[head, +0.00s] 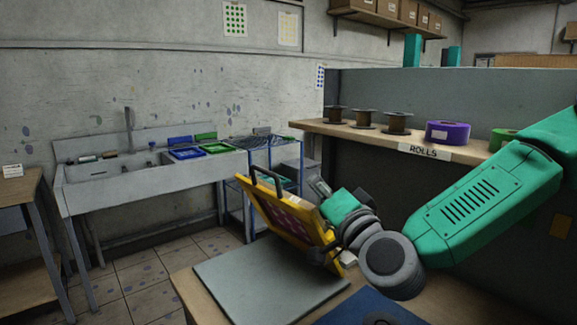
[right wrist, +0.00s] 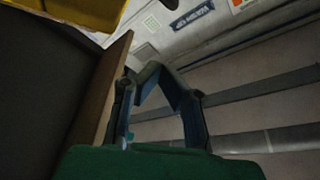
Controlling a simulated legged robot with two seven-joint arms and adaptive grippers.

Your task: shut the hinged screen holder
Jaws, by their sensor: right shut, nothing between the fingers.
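The hinged screen holder, a yellow frame (head: 262,207) with a purple patterned screen and a dark handle (head: 265,180) on its upper edge, stands raised and tilted over a grey base plate (head: 240,283). Its lower right end is partly hidden by my right wrist. My right gripper (head: 319,187) is shut and empty, to the right of the raised frame, on its back side; I cannot tell if they touch. In the right wrist view my dark fingers (right wrist: 154,72) are closed together, and a yellow part of the holder (right wrist: 85,10) shows at top left. My left gripper is not in view.
A blue mat (head: 365,308) lies on the workbench at the front. A shelf (head: 345,129) with spools and a purple tape roll (head: 447,132) is behind my right arm. A sink (head: 110,175) with blue and green trays stands at the left wall. The base plate is bare.

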